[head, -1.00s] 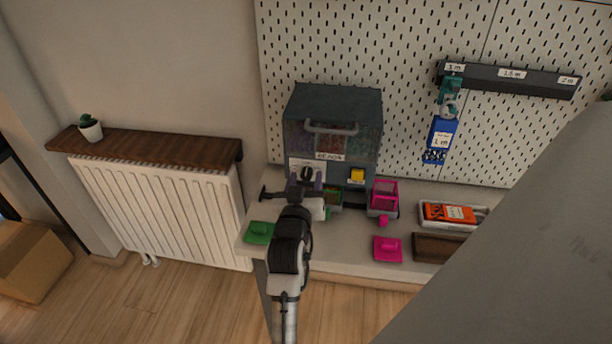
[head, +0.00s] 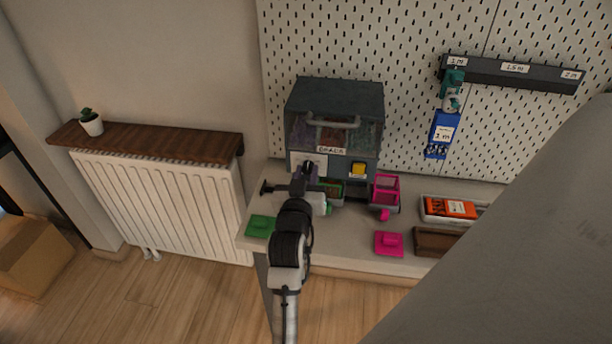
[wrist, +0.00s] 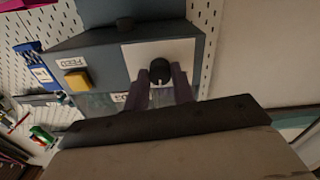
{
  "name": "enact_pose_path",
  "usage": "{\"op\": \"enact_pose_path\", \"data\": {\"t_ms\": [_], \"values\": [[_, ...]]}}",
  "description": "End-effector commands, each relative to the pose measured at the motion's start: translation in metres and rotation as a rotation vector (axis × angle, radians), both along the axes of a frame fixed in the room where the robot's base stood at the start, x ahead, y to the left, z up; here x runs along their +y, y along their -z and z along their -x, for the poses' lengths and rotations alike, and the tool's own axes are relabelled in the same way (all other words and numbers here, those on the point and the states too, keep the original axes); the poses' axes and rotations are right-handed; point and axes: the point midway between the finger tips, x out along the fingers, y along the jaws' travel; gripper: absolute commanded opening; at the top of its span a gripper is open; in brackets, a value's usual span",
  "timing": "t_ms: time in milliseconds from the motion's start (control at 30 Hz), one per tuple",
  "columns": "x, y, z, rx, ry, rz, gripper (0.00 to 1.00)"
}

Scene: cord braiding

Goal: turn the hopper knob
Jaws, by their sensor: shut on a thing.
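The bead hopper (head: 335,100) is a blue-grey box with a clear front, a handle and a "BEADS" label, standing against the pegboard. Its round black knob (wrist: 160,71) sits on a white plate (wrist: 186,57) and has a small white mark at its lower edge in the wrist view. My gripper (wrist: 164,84) has its two purple-grey fingers on either side of the knob, shut on it. In the head view my gripper (head: 307,177) is at the hopper's lower left front, and its wrist partly hides the plate.
A yellow button (wrist: 76,80) is beside the plate. Below the hopper stand a green bin (head: 331,189) and a pink bin (head: 385,190). A green lid (head: 260,227) and a pink lid (head: 389,244) lie near the table's front edge. An orange packet (head: 450,208) lies in a tray at right.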

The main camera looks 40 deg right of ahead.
Motion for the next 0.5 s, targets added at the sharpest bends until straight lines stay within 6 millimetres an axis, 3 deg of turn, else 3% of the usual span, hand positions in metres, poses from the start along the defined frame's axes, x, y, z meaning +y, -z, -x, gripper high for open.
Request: {"op": "enact_pose_path", "data": {"t_ms": [500], "values": [[0.0005,0.0018,-0.0009,-0.326,-0.002,-0.273,0.02]]}}
